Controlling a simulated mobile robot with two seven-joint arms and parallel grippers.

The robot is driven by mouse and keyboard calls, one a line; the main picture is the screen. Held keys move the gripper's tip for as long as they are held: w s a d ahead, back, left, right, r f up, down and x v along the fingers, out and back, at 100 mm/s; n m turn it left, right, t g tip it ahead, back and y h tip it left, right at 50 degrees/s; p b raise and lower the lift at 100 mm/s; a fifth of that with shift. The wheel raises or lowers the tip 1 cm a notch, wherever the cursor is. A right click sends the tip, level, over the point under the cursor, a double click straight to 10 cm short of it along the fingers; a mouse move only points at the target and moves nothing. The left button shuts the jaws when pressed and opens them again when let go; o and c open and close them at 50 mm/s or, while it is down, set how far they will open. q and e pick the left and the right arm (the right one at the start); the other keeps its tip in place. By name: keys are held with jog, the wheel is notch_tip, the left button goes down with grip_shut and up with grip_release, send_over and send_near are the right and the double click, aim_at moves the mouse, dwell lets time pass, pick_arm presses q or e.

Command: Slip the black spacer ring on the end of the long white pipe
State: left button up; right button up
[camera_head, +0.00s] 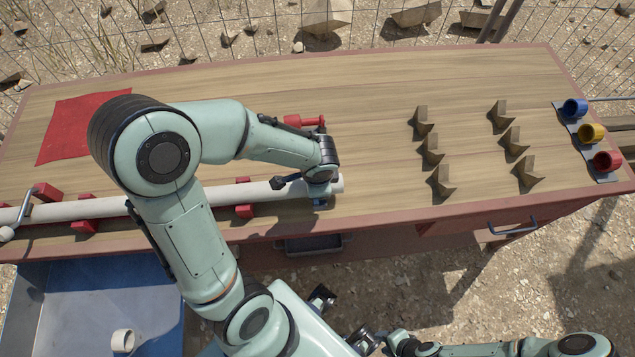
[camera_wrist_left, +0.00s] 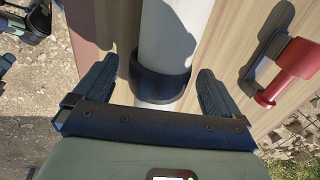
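The long white pipe (camera_head: 90,208) lies along the front of the table, its right end under my left gripper (camera_head: 320,195). In the left wrist view the black spacer ring (camera_wrist_left: 160,86) is around the pipe (camera_wrist_left: 172,35), close to its end, with a short bit of pipe showing past it. The fingers of my left gripper (camera_wrist_left: 155,92) are spread on both sides of the ring, with gaps to it. In the head view the ring is hidden by the gripper. My right gripper (camera_head: 322,298) is low in front of the table, away from the pipe; its fingers are too small to judge.
Red supports (camera_head: 85,226) hold the pipe. A red cloth (camera_head: 75,130) lies back left. Several wooden holders (camera_head: 433,149) and blue, yellow and red rings (camera_head: 592,133) are at the right. The back middle is clear.

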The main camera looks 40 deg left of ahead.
pick_arm(q)
notch_tip(320, 180, up, 13)
jog(key=s+d+p, duration=0.1)
jog(key=d+p, duration=0.1)
jog(key=shift+s+p, duration=0.35)
jog(key=shift+s, duration=0.05)
pick_arm(e)
jog(key=w+r, duration=0.1)
jog(key=r, duration=0.2)
jog(key=shift+w+r, duration=0.1)
jog(key=shift+w, duration=0.3)
